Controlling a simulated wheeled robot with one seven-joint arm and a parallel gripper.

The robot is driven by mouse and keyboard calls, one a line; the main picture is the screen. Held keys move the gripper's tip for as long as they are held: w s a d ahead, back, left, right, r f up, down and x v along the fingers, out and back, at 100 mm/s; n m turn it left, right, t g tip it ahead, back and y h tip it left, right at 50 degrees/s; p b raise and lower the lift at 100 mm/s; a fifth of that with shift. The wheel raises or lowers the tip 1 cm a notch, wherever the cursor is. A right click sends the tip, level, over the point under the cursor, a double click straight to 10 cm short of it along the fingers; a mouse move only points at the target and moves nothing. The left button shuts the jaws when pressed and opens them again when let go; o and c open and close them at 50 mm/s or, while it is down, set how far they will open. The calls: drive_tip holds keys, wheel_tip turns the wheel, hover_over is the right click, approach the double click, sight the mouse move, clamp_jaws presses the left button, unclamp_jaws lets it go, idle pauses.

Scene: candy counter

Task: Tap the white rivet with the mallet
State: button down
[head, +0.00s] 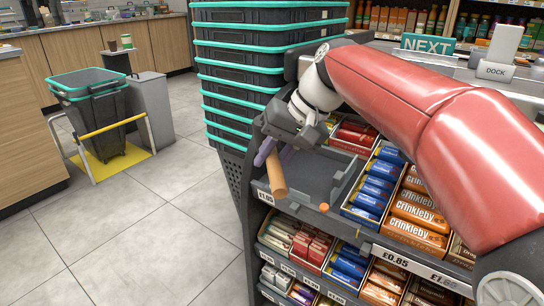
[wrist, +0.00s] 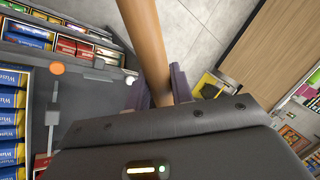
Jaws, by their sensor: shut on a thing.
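My gripper (head: 272,156) is shut on the wooden handle of the mallet (head: 277,178), over the left part of a grey shelf tray (head: 310,172). The handle slants downward in the head view. In the wrist view, the handle (wrist: 148,45) passes between the purple fingers (wrist: 160,90) and leaves through the top edge. The mallet's head cannot be made out in either view. The white rivet (wrist: 99,63) shows as a small pale disc in the wrist view, left of the handle and apart from it. I cannot make it out clearly in the head view.
An orange disc (head: 324,207) sits at the tray's front edge; it also shows in the wrist view (wrist: 57,68). Blue bars (head: 372,187) and orange Crinkleby bars (head: 418,211) lie right of the tray. Stacked black baskets (head: 240,80) stand close on the left.

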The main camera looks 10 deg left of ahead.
idle(0.3)
wheel_tip(320, 180, down, 11)
drive_tip(key=w+b, duration=0.2)
drive_tip(key=b, duration=0.5)
drive_tip(key=s+r+p, duration=0.1)
drive_tip(key=r+p, duration=0.3)
drive_tip(key=r, duration=0.1)
drive_tip(key=r+p, duration=0.4)
drive_tip(key=r, duration=0.1)
drive_tip(key=s+r+p, duration=0.1)
drive_tip(key=r+p, duration=0.3)
drive_tip(key=r, duration=0.1)
drive_tip(key=shift+s+a+p, duration=0.15)
drive_tip(key=shift+s+p, duration=0.15)
drive_tip(key=shift+p, duration=0.1)
